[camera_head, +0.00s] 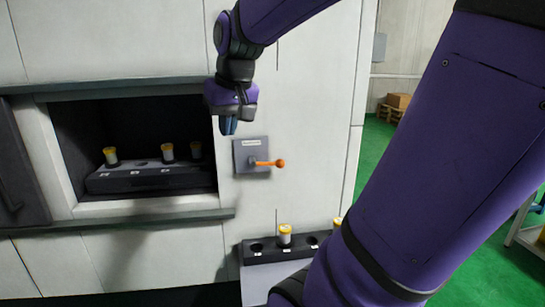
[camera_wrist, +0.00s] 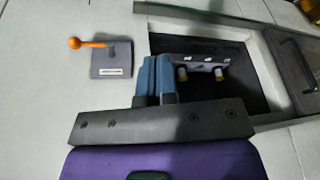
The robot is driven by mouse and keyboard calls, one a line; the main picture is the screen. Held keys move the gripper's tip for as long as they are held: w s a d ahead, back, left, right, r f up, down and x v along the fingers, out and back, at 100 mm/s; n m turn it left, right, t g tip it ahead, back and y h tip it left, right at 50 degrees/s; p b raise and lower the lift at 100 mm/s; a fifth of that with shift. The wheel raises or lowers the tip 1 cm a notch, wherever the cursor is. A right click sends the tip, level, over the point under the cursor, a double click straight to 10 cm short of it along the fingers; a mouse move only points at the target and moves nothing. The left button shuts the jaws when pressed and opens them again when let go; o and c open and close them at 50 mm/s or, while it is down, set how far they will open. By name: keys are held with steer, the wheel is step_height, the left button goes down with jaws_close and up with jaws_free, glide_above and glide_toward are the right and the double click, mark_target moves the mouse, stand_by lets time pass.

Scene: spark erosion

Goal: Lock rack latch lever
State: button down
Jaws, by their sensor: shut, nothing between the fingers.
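The rack latch lever (camera_head: 268,163) is an orange handle with a ball end on a grey plate (camera_head: 243,148), fixed to the pale wall right of the opening. In the head view it points right, about level. The lever also shows in the wrist view (camera_wrist: 90,43), upper left, on its labelled plate (camera_wrist: 110,69). My gripper (camera_head: 229,127) is shut and empty. It hangs above and slightly left of the plate, apart from the lever. In the wrist view its blue fingers (camera_wrist: 156,77) are together, between the plate and the opening.
The dark opening (camera_head: 80,125) holds a rack (camera_head: 150,180) with several yellow-capped vials. A door (camera_head: 18,170) stands at its left. Another rack (camera_head: 262,252) with yellow-capped vials sits below the lever, partly hidden by my arm. The wall around the lever is clear.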

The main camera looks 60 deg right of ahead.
steer(key=w+d+m+g, duration=0.1)
steer(key=w+d+m, duration=0.1)
steer(key=d, duration=0.8)
steer(key=m, duration=0.3)
glide_above(273, 163)
steer(key=s+a, duration=0.2)
steer(key=f, duration=0.2)
steer(key=shift+s+d+r+g, duration=0.2)
steer(key=shift+d+g, duration=0.05)
steer(key=shift+g, duration=0.15)
step_height(273, 163, down, 14)
steer(key=w+d, duration=0.1)
steer(key=w, duration=0.1)
steer(key=shift+w+d, duration=0.15)
steer(key=shift+w, duration=0.05)
steer(key=shift+d+r, duration=0.1)
